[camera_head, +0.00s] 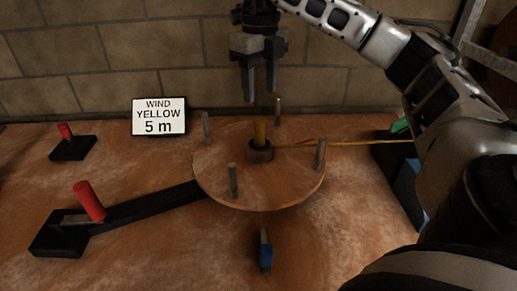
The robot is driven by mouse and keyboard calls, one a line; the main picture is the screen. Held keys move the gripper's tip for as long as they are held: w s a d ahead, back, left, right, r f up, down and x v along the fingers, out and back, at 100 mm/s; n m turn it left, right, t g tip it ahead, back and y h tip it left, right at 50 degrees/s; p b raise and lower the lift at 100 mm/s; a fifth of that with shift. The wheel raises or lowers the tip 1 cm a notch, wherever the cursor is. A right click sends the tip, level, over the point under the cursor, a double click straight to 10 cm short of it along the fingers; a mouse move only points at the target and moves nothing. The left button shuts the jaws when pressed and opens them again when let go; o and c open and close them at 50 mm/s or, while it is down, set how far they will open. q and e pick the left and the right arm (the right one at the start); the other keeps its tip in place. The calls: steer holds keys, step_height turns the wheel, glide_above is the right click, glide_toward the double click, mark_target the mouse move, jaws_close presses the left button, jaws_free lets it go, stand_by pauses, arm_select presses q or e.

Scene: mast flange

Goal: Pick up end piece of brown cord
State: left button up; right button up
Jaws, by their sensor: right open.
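My right gripper (260,93) hangs fingers-down above the far side of a round wooden disc (215,178), open and empty. Several grey pegs stand near the disc's rim. A thin yellow cord (365,142) runs from near the centre past a right-hand peg to the right. I cannot clearly make out a separate brown cord or its end piece. My left gripper is not in view.
A sign reading "WIND YELLOW 5 m" (159,116) stands behind left. A crank arm (150,207) with a red handle (89,201) lies left. A second red-handled block (70,147) is far left. A small blue-and-grey item (265,253) lies in front. A brick wall closes the back.

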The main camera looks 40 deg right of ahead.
mark_target(260, 119)
step_height(260, 119, down, 9)
steer(key=shift+r+p, duration=0.15)
steer(key=shift+p, duration=0.25)
jaws_close()
